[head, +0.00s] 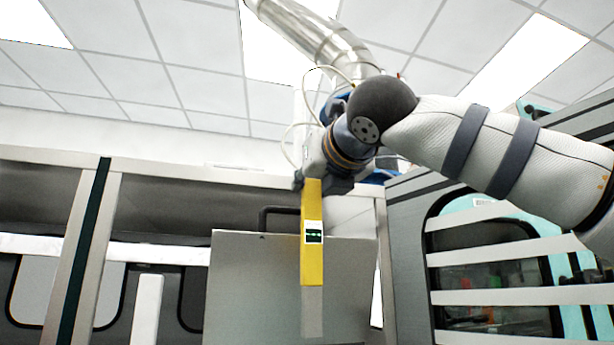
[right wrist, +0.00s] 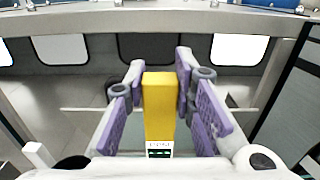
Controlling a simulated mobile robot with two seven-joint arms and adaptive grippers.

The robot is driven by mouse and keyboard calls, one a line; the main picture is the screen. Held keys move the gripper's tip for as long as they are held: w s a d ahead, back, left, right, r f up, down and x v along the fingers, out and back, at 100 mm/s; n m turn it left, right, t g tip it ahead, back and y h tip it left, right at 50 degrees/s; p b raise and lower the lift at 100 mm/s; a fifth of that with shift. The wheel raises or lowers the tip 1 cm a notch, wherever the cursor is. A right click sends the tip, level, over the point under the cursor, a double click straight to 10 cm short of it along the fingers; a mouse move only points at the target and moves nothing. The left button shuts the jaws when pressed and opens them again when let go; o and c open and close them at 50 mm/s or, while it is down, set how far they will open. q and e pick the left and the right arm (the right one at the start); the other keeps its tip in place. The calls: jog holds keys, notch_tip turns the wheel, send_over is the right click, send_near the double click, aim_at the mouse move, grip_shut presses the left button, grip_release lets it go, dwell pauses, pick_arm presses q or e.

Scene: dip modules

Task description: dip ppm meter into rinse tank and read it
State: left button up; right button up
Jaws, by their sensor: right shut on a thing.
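The ppm meter (head: 312,262) is a yellow bar with a grey lower end and a small dark display with green marks. It hangs upright in the head view, in front of a grey metal panel. My right gripper (head: 314,182) is shut on its top end. In the right wrist view the meter (right wrist: 159,105) sits between the purple finger pads of the gripper (right wrist: 158,88). The display characters are too small to read for certain. I cannot pick out the rinse tank or its liquid in either view. My left gripper is not in view.
The grey metal panel (head: 250,285) with a dark handle (head: 277,213) stands behind the meter. Framed machine housing with dark windows (head: 185,280) lies at left. A teal-framed window with white slats (head: 500,295) is at right. I cannot tell the clearance around the meter.

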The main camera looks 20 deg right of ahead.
aim_at(313, 242)
notch_tip(313, 242, down, 12)
jog(key=shift+w+f+b, duration=0.1)
jog(key=shift+b, duration=0.4)
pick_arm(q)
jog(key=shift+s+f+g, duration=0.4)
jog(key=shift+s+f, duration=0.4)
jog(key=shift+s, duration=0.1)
pick_arm(e)
jog(key=shift+f, duration=0.6)
jog(key=shift+r, duration=0.1)
dwell(0.9)
jog(key=r, duration=0.1)
jog(key=r+p, duration=0.1)
jog(key=r, duration=0.1)
jog(key=shift+s, duration=0.35)
jog(key=shift+w+r, duration=0.1)
jog(key=shift+r, duration=0.25)
notch_tip(313, 242, up, 2)
jog(key=shift+w+r, duration=0.1)
jog(key=shift+w, duration=0.05)
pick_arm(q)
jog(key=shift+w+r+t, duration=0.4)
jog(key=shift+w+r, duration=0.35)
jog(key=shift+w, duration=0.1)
pick_arm(e)
jog(key=shift+r, duration=4.2)
